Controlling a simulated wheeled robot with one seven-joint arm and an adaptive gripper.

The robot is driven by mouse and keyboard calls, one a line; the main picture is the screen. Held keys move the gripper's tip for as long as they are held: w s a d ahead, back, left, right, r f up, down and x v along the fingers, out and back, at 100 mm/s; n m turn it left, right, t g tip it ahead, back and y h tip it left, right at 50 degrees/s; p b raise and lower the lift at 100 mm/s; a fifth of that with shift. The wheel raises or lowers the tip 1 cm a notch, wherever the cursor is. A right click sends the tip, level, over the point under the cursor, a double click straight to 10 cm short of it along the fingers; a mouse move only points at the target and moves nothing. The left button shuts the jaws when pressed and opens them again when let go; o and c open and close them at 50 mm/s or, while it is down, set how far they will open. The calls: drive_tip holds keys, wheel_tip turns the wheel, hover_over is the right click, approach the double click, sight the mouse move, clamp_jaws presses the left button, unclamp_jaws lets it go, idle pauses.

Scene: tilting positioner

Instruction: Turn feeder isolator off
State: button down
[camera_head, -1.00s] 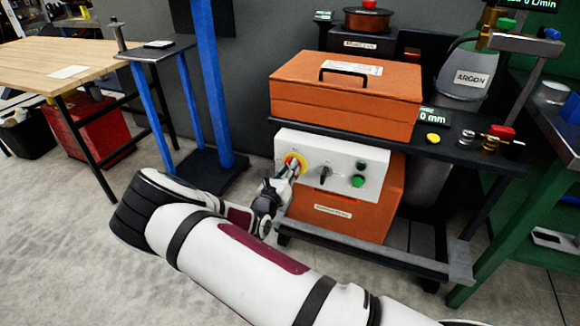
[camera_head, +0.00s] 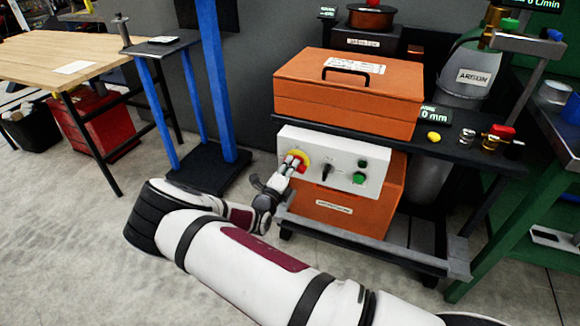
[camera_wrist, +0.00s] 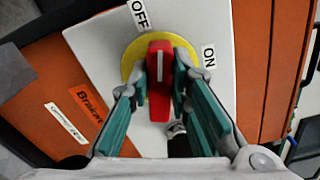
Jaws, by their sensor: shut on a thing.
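The feeder isolator is a red handle (camera_wrist: 160,80) on a yellow round plate (camera_wrist: 133,54). In the wrist view its white line points up, between the OFF label (camera_wrist: 140,14) and the ON label (camera_wrist: 209,57). My gripper (camera_wrist: 162,73) is shut on the handle, with one green-padded finger on each side of it. In the head view my gripper (camera_head: 294,166) is at the left end of the white control panel (camera_head: 340,150). There it hides most of the handle, and some of the yellow plate (camera_head: 304,157) shows around it.
A black switch (camera_head: 327,170) and a green button (camera_head: 359,178) sit on the panel right of my gripper. An orange toolbox (camera_head: 348,95) stands on the shelf above. A blue post (camera_head: 217,80) and small stand are to the left. Open floor lies at front left.

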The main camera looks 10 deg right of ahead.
drive_tip(key=shift+f+n, duration=0.25)
drive_tip(key=shift+n, duration=1.45)
drive_tip(key=c, duration=1.5)
unclamp_jaws()
drive_tip(key=v, duration=1.2)
